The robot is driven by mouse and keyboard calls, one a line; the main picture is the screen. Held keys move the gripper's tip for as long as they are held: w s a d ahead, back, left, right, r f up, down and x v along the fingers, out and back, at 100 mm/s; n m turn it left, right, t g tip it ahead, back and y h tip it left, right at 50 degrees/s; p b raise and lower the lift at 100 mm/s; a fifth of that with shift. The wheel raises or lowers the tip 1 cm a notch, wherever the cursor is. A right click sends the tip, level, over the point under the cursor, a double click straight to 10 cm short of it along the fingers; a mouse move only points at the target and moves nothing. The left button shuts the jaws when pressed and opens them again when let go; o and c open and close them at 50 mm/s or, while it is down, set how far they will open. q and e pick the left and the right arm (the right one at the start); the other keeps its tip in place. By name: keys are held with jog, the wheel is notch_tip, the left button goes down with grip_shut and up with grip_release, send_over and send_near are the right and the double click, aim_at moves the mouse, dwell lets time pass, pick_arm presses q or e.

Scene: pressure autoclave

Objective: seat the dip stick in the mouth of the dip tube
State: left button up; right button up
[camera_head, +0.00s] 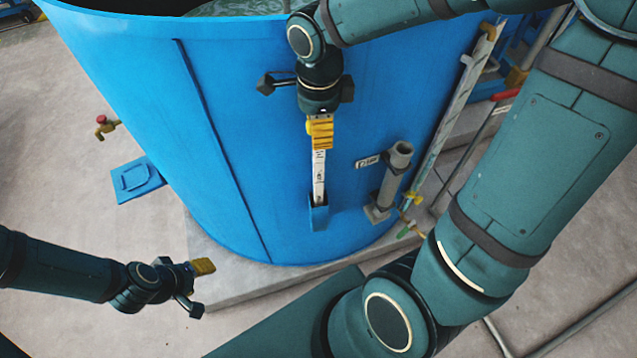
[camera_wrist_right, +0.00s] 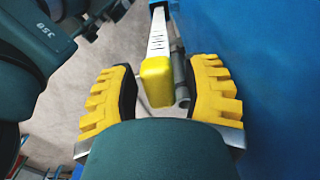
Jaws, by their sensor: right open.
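The dip stick is a white graduated strip (camera_head: 318,175) with a yellow grip. It stands upright in a small blue holder (camera_head: 319,217) on the tank wall. My right gripper (camera_head: 320,132) is over the stick's top. In the right wrist view its ribbed yellow fingers are open on either side of the stick's yellow grip (camera_wrist_right: 156,80), with gaps on both sides. The dip tube (camera_head: 391,178) is a grey pipe right of the holder, its open mouth (camera_head: 402,149) facing up. My left gripper (camera_head: 202,268) hangs at lower left, away from both; its opening is unclear.
The big blue tank (camera_head: 260,150) fills the middle, standing on a concrete plinth (camera_head: 235,283). A small label plate (camera_head: 367,161) is beside the tube. A sloping gauge pipe (camera_head: 455,115) with valves runs to its right. A red-handled tap (camera_head: 106,126) projects at left.

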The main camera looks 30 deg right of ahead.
jog(key=shift+f, duration=0.65)
grip_shut()
jog(key=shift+r, duration=0.15)
notch_tip(320, 180, up, 28)
jog(key=p, duration=0.3)
jog(key=shift+s, duration=0.1)
